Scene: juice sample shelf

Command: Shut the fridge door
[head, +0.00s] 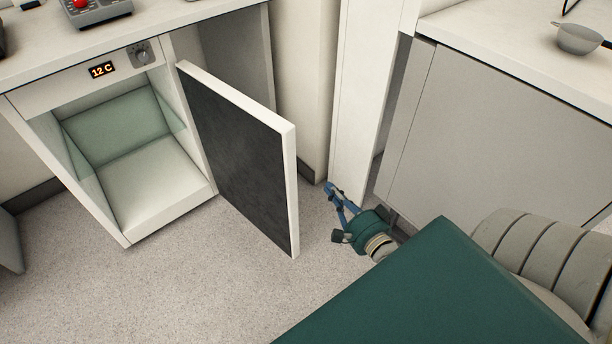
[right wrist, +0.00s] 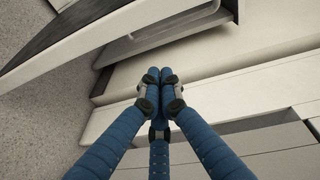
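The fridge (head: 160,190) is a white cabinet under the counter at left, with an empty pale interior. Its door (head: 245,165) stands wide open, swung out from the fridge's right side, dark inner face towards the opening. The door's white edge also shows at upper left in the right wrist view (right wrist: 85,38). My right gripper (head: 330,187) is low, to the right of the door on its outer side, with a gap between them. Its blue fingertips are together and empty in the right wrist view (right wrist: 159,76). My left gripper is not in view.
A white upright panel (head: 355,110) stands right behind my right gripper. A grey cabinet front (head: 500,140) is at right, with a small grey pan (head: 580,38) on its counter. A 12 C display (head: 102,70) and knob sit above the fridge opening. The floor (head: 180,285) before the fridge is clear.

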